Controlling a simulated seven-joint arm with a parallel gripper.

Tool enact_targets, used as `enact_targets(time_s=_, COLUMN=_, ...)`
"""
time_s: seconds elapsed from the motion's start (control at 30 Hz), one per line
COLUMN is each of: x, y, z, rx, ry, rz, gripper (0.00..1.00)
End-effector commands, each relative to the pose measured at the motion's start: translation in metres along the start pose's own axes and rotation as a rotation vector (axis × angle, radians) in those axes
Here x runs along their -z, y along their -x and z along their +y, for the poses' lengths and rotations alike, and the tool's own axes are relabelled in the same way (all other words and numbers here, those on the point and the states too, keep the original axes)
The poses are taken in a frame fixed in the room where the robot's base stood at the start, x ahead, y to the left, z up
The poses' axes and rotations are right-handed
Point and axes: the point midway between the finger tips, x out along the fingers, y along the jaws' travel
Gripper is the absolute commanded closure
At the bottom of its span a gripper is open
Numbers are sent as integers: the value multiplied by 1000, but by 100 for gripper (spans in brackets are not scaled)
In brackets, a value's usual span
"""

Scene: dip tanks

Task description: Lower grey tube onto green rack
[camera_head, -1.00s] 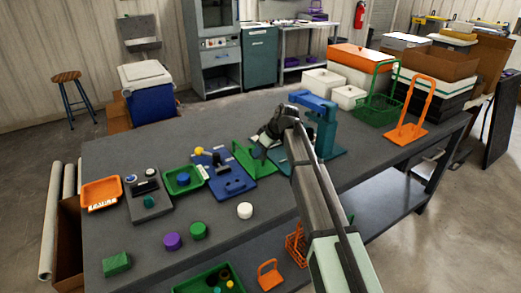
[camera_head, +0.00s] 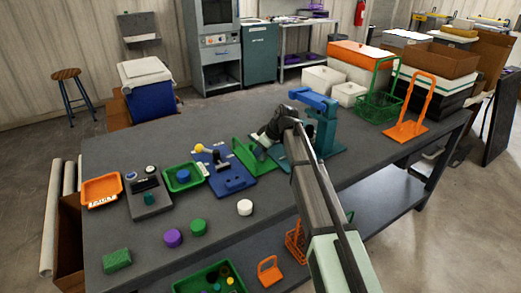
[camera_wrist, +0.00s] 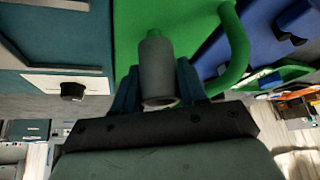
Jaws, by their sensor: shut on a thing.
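The grey tube (camera_wrist: 157,70) is between the fingers of my gripper (camera_wrist: 157,85) in the wrist view. Its far end meets a small green peg on the green rack (camera_wrist: 190,25); I cannot tell how far it sits over the peg. In the head view my gripper (camera_head: 264,140) is at the green rack (camera_head: 245,158), near the middle of the table. The tube is mostly hidden there by my gripper and arm.
A teal press-like stand (camera_head: 325,130) stands just right of my gripper, and a blue base with a yellow knob (camera_head: 230,178) lies to the left. A white cap (camera_head: 245,207) lies in front. The table's front middle is mostly clear.

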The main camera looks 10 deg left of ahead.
Motion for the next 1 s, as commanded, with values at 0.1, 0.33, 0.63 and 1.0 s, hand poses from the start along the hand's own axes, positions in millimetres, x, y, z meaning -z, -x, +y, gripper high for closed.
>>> enact_targets(time_s=0.1, x=-1, y=-2, z=0, rx=0, ry=0, rz=1, gripper=97)
enact_targets(time_s=0.33, x=-2, y=-4, z=0, rx=0, ry=0, rz=1, gripper=97)
enact_targets(time_s=0.63, x=-5, y=-8, z=0, rx=0, ry=0, rz=1, gripper=97)
enact_targets(time_s=1.0, x=-7, y=-12, z=0, rx=0, ry=0, rz=1, gripper=97)
